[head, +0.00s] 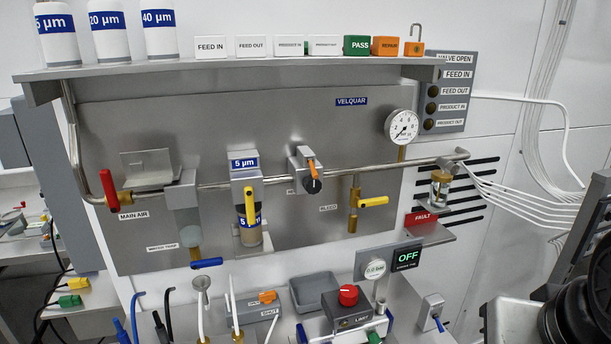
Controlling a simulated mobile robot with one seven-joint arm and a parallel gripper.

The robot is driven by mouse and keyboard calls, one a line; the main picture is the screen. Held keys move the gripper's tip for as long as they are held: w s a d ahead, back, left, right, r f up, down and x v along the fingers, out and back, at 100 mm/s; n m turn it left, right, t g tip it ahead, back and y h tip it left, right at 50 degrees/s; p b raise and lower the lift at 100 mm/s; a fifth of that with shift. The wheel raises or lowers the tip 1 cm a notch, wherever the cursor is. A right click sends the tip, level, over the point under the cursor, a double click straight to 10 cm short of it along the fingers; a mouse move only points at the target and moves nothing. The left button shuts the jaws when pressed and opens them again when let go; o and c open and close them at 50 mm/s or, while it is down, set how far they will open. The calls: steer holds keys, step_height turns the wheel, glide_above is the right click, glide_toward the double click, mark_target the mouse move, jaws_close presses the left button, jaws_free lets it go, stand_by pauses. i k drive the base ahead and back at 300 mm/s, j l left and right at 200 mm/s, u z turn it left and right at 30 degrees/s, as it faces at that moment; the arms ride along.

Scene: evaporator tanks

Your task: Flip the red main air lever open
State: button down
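The red main air lever (109,189) is at the left of the grey panel, above the "MAIN AIR" label (133,215). It stands nearly upright, crosswise to the pipe that runs right from its brass valve body (125,198). Nothing touches the lever. The pressure gauge (401,127) is at the panel's upper right; its needle is too small to read surely. My gripper is not seen in the head view.
A shelf (230,67) with filter canisters and small signs overhangs the panel. A bent metal tray (146,165) sits just right of the lever. A blue lever (206,263), a yellow lever (373,201) and an orange-handled regulator (312,174) are farther right. Dark equipment fills the lower right.

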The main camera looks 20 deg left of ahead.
mark_target(106, 178)
steer(key=u, duration=1.8)
steer(key=j+u, duration=0.15)
steer(key=u, duration=0.2)
steer(key=i+j+u, duration=0.2)
steer(key=i+j, duration=0.4)
